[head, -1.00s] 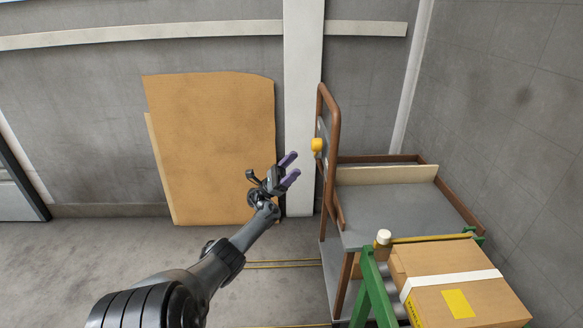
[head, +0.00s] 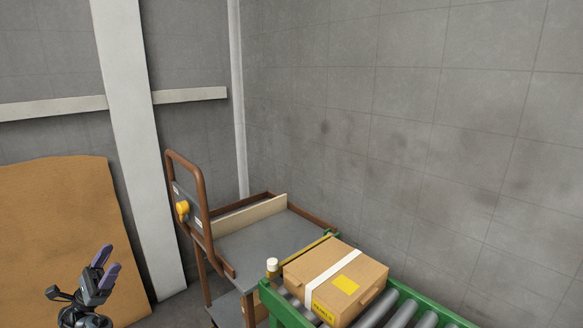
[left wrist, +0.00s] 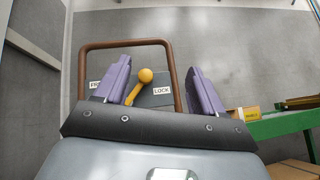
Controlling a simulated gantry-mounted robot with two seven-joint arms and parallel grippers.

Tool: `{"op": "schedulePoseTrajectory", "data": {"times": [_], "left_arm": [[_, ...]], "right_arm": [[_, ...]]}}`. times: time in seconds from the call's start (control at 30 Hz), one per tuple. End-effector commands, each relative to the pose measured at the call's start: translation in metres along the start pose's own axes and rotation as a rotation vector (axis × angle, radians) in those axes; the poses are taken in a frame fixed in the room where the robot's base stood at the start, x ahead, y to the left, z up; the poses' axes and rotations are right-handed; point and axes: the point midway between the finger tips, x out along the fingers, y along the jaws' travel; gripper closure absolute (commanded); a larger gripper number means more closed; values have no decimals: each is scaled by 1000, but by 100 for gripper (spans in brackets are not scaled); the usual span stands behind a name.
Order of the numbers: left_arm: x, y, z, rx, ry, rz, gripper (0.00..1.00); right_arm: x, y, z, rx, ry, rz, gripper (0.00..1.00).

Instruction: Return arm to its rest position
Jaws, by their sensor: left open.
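My left gripper (head: 105,270) is at the lower left of the head view, in front of the cardboard sheet. Its two purple fingers are apart with nothing between them. In the left wrist view the open fingers (left wrist: 160,85) frame a yellow-knobbed lever (left wrist: 145,76) on a panel by the cart's brown handle. The lever's arm angles down left from its knob, beside a LOCK label (left wrist: 162,90). The lever also shows in the head view (head: 182,210), apart from the gripper. My right gripper is not in view.
A grey-topped cart (head: 255,247) stands by the wall. A taped carton (head: 335,279) rests on a green-framed roller conveyor (head: 440,312) to its right. A white-capped item (head: 272,266) sits at the conveyor's corner. A large cardboard sheet (head: 50,220) leans at left.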

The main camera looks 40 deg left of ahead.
Motion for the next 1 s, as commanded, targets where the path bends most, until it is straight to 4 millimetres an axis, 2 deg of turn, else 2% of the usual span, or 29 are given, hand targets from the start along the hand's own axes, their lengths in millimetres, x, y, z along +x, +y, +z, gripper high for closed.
{"op": "schedulePoseTrajectory", "data": {"times": [0.03,0.33,0.47,0.57,0.67,0.77,0.9,1.0], "left_arm": [[8,2,8,-3,13,-2,31],[2,-14,10,-72,96,20,31],[8,-32,11,-125,126,6,31],[21,-55,14,-199,141,-20,31],[44,-83,20,-319,131,-21,31],[74,-108,26,-495,94,52,31],[119,-139,27,-825,31,265,31],[148,-166,19,-1102,-6,481,31]], "right_arm": [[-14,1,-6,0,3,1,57],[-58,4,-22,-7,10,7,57],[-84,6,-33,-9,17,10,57],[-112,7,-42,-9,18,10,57],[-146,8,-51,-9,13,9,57],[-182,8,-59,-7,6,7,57],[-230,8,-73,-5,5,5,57],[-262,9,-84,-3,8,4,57]]}}
